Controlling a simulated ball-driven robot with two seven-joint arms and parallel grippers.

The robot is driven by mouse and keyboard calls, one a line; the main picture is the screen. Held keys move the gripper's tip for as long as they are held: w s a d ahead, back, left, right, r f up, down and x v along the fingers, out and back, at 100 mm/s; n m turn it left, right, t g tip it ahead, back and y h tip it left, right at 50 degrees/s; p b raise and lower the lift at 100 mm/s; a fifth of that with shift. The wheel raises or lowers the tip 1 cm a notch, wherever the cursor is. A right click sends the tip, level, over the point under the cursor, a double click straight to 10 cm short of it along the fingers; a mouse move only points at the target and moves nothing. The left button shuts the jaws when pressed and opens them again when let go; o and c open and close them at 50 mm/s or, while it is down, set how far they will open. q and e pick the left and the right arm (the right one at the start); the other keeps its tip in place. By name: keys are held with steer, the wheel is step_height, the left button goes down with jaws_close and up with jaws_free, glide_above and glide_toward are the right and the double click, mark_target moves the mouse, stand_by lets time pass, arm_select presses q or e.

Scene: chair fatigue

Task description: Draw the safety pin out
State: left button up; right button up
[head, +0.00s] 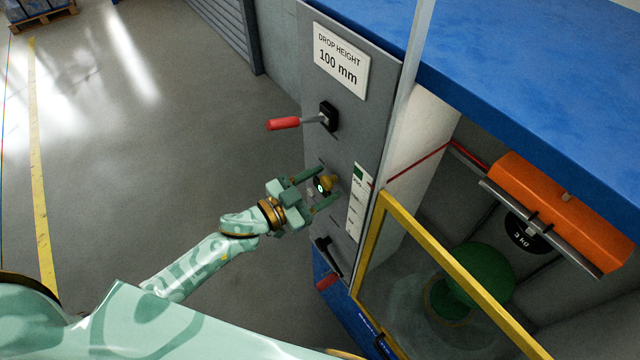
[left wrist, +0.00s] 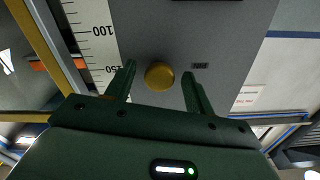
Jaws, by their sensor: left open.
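The safety pin shows as a round brass-yellow knob (head: 326,183) on the grey front panel (head: 353,135) of the machine. In the left wrist view the knob (left wrist: 158,76) sits between my two fingertips, with a gap on each side. My left gripper (head: 327,186) is open and reaches toward the panel, its fingers on either side of the knob. The pin's shaft is hidden behind the knob. My right gripper is not in view.
A red-handled lever (head: 285,123) sticks out above my left gripper, and another red handle (head: 327,282) is below it. A yellow-framed guard (head: 450,262) stands to the right, with an orange weight (head: 563,205) behind it. The floor (head: 180,130) to the left is clear.

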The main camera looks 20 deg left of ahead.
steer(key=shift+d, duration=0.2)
